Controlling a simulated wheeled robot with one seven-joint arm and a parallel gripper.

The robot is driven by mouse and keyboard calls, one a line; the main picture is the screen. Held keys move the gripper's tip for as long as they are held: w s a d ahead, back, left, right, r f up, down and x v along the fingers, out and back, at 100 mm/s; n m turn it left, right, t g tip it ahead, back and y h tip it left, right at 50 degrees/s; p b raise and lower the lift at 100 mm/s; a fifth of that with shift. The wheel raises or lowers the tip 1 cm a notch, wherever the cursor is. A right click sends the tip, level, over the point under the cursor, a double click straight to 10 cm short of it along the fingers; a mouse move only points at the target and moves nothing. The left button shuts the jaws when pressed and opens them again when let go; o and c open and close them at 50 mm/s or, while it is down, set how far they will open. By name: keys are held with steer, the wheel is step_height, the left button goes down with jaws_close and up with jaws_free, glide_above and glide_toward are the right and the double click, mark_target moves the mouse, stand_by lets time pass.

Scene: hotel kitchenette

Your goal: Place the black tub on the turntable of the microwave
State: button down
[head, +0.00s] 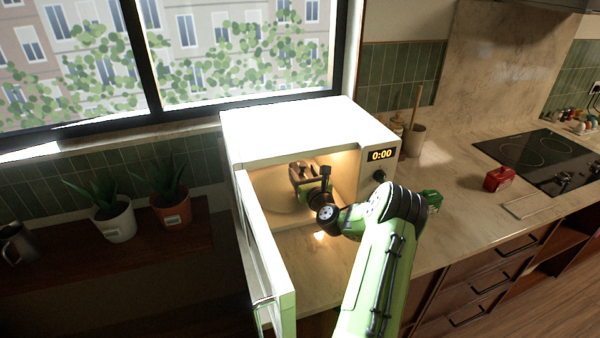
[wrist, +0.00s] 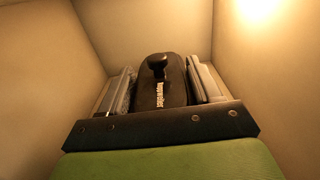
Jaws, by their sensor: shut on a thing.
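The microwave (head: 300,130) stands on the counter with its door (head: 263,255) swung open toward me and its inside lit. My gripper (head: 305,171) is inside the microwave cavity. In the wrist view my gripper (wrist: 160,70) is shut on the black tub (wrist: 173,86), one finger on each side. The tub has a dark knob on its top and pale lettering on its near face. In the head view the tub is hard to make out among the fingers. The pale turntable (head: 274,196) shows faintly low in the cavity; whether the tub touches it cannot be told.
The open door stands left of my arm. The cavity walls (wrist: 40,60) surround the gripper. Potted plants (head: 115,220) stand at left.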

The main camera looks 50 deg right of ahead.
steer(key=x, duration=0.3)
steer(key=shift+w, duration=0.15)
steer(key=shift+f, duration=1.75)
steer(key=shift+f+b, duration=0.1)
steer(key=shift+b, duration=0.25)
steer(key=shift+c, duration=1)
jaws_free()
steer(key=b+v, duration=0.2)
steer(key=v, duration=1)
